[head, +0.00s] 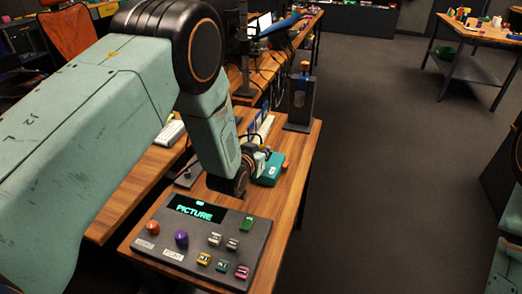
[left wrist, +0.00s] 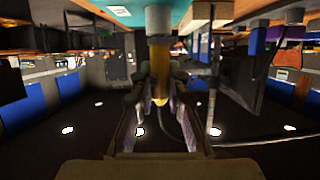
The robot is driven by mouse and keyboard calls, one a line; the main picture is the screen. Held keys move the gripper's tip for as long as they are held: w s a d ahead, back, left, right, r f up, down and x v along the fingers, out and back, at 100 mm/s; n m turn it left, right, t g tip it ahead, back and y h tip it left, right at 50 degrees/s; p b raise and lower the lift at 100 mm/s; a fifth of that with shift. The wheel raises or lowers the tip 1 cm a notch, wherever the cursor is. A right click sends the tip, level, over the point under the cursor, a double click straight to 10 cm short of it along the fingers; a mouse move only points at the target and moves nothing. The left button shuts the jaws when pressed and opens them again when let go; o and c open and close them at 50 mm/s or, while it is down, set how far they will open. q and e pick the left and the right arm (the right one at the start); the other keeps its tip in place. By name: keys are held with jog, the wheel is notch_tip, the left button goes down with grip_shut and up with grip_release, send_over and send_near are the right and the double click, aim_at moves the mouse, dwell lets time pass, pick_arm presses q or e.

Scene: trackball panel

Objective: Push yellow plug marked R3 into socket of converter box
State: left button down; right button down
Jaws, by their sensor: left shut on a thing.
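The teal converter box (head: 269,169) lies on the wooden bench beyond the button panel; its teal surface also fills part of the top of the left wrist view (left wrist: 112,14). My left gripper (left wrist: 160,98) is shut on the yellow plug (left wrist: 158,60), which stands between its fingers and points at the box. The plug's far end is at the box's edge; I cannot tell how deep it sits in the socket. In the head view my left gripper (head: 252,147) is beside the box, mostly hidden by my arm. The R3 mark is not readable. My right gripper is not in view.
A dark panel (head: 152,258) with a "PICTURE" display, a purple ball (head: 181,238) and several coloured plugs or switches stands at the bench's near end. A dark stand with a bottle (head: 300,100) is behind the box. Thin cables hang near the gripper.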

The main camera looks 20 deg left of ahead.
pick_arm(q)
jog(key=c, duration=1.3)
grip_release()
jog(key=shift+o, duration=0.2)
jog(key=shift+s, duration=0.1)
jog(key=v, duration=1.2)
